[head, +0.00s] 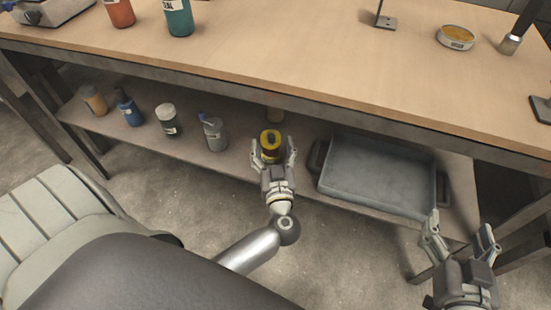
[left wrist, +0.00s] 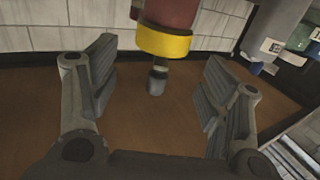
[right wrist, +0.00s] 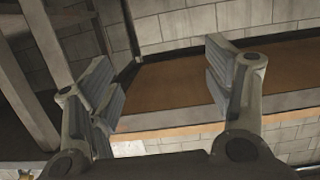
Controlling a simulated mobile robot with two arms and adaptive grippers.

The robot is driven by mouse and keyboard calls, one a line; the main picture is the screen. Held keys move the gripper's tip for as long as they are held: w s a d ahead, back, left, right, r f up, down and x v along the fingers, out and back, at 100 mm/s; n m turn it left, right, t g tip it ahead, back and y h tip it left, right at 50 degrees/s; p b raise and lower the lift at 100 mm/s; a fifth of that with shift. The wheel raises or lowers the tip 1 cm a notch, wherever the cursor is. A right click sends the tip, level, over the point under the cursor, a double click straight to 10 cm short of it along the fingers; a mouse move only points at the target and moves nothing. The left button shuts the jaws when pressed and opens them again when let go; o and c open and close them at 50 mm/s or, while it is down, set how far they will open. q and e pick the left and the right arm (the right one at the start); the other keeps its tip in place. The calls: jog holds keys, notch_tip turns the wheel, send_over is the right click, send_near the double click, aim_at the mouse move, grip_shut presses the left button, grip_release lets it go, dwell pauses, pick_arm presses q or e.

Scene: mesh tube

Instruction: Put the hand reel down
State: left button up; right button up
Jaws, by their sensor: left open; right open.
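The hand reel appears to be the dark red and yellow round thing (head: 271,145) on the lower shelf, under the workbench. The left wrist view shows its dark red body, yellow band (left wrist: 164,42) and a grey knob. My left gripper (head: 273,156) is open, with its fingers on either side of the reel and gaps visible between. The reel's base is hidden in the left wrist view. My right gripper (head: 460,240) is open and empty, right of the shelf tray; its spread fingers also show in the right wrist view (right wrist: 160,95).
A grey tray (head: 378,210) lies on the lower shelf (head: 235,168), right of the reel. Several bottles, including a grey one (head: 215,134), stand to the left. The workbench top (head: 300,55) overhangs the shelf.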

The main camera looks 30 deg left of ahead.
pick_arm(q)
jog(key=p+v, duration=0.1)
jog(key=v, duration=0.5)
jog(key=w+d+r+m+t+h, duration=0.2)
jog(key=d+r+m+t+h, duration=0.4)
jog(key=d+r+m+h, duration=0.7)
jog(key=s+a+f+n+g, duration=0.2)
jog(key=s+a+f+g, duration=0.2)
jog(key=s+f+g, duration=0.3)
notch_tip(320, 180, down, 2)
jog(key=shift+a+f+n+g, duration=0.1)
jog(key=shift+a+n+g, duration=0.25)
jog(key=shift+g, duration=0.85)
pick_arm(e)
jog(key=s+d+f+g+h, duration=0.1)
jog(key=s+d+f+g, duration=0.1)
jog(key=s+f+g, duration=0.2)
notch_tip(320, 180, down, 3)
jog(key=shift+s+r+g+h, duration=0.1)
jog(key=shift+s+g+h, duration=0.05)
jog(key=shift+g+h, duration=0.15)
pick_arm(q)
jog(key=shift+h+p, duration=0.3)
jog(key=shift+p, duration=0.1)
